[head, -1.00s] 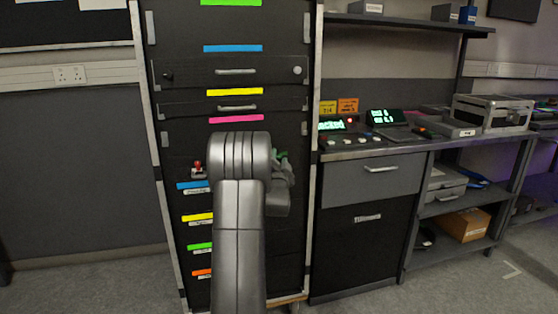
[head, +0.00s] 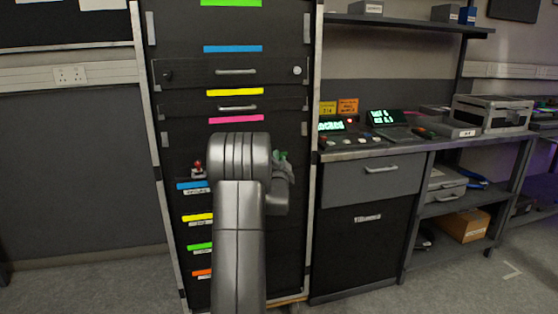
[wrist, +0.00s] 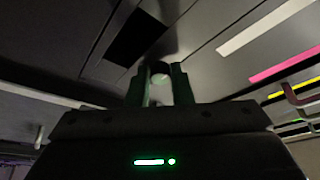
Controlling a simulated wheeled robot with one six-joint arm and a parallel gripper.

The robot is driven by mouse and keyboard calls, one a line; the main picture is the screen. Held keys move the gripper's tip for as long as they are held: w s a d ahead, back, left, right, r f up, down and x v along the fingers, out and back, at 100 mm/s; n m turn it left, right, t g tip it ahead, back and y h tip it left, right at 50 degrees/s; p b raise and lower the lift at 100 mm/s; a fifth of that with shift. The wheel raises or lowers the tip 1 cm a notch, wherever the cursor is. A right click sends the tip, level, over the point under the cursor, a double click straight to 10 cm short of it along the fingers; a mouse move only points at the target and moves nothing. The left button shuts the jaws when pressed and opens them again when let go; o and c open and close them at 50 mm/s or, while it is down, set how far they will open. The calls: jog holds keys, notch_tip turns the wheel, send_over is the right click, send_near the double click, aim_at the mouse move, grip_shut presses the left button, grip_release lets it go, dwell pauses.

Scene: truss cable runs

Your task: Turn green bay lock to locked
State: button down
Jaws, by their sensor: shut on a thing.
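My gripper (wrist: 160,88) is shut on a small round lock knob (wrist: 160,69) on the dark rack face, in the wrist view. The knob's top is dark and a pale part shows below it between the fingers. Its turned position cannot be told. In the head view my gripper (head: 282,168) is at the right part of the rack front, mostly hidden behind my arm, with a little green showing at it. The rack (head: 170,120) is tall and black, with coloured label strips, including a green strip (head: 199,246) low on the left.
A red-tipped switch (head: 198,170) stands out left of my arm. Drawer handles (head: 236,72) project above. To the right is a bench (head: 400,147) with small lit displays (head: 332,126) and a metal case (head: 493,112). The floor at left is clear.

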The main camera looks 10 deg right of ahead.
jog(key=shift+r, duration=0.1)
jog(key=m+g+p, duration=0.2)
jog(key=m, duration=0.3)
jog(key=r+m+g+y+p, duration=0.1)
jog(key=m+g, duration=0.1)
jog(key=m, duration=0.4)
jog(key=m+g+p, duration=0.1)
jog(key=m+p, duration=0.1)
jog(key=m, duration=0.3)
jog(key=shift+w+r+m+g+y+p, duration=0.1)
jog(key=shift+r+m+g+y+p, duration=0.2)
jog(key=shift+g, duration=0.1)
jog(key=shift+f, duration=0.1)
dwell(0.4)
